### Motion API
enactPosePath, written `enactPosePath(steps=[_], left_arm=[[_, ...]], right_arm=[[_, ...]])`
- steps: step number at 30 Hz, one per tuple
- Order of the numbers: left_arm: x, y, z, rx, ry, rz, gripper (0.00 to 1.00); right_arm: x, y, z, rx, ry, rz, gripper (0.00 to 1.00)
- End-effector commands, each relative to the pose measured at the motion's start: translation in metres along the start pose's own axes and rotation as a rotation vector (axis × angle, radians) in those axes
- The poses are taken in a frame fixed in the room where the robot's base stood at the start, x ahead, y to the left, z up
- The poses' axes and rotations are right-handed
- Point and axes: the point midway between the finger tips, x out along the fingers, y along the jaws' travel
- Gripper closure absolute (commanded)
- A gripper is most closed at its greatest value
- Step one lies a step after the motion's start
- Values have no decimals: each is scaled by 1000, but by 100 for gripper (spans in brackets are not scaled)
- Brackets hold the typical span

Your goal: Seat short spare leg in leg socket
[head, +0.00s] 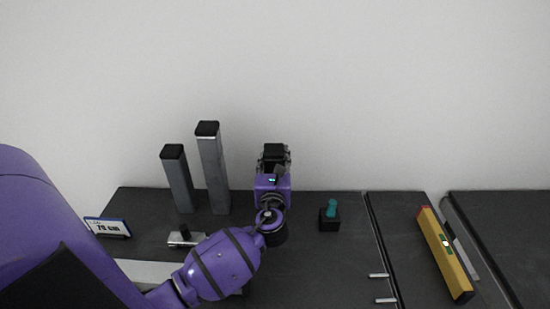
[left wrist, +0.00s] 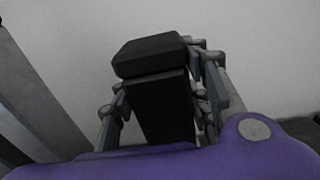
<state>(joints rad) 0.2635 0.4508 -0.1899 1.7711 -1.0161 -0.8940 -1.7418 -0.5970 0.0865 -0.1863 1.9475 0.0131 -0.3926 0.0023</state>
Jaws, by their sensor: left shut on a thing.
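My left gripper (head: 273,160) is at the back of the dark worktop, right of two standing grey legs. In the left wrist view its fingers (left wrist: 160,100) are shut on a dark leg with a black cap (left wrist: 150,53). The held leg's cap also shows in the head view (head: 273,150). Its lower end is hidden behind my gripper and arm. A shorter grey leg (head: 179,183) and a taller grey leg (head: 213,172), both black-capped, stand upright to the left. I cannot make out the leg socket. My right gripper is out of view.
A "75 cm" sign (head: 108,227) stands at the left, with a small metal part (head: 184,239) nearby. A teal-topped black block (head: 330,217) is right of my gripper. Two metal pins (head: 379,275) lie in front. A yellow level (head: 446,252) lies at the right.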

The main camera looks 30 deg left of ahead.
Motion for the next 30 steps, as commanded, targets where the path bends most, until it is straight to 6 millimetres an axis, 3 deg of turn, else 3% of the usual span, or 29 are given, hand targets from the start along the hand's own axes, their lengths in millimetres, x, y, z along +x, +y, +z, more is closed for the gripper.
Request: enactPosePath(steps=[30], left_arm=[[0, -1, 5, -2, -8, -1, 100]], right_arm=[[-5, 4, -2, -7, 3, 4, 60]])
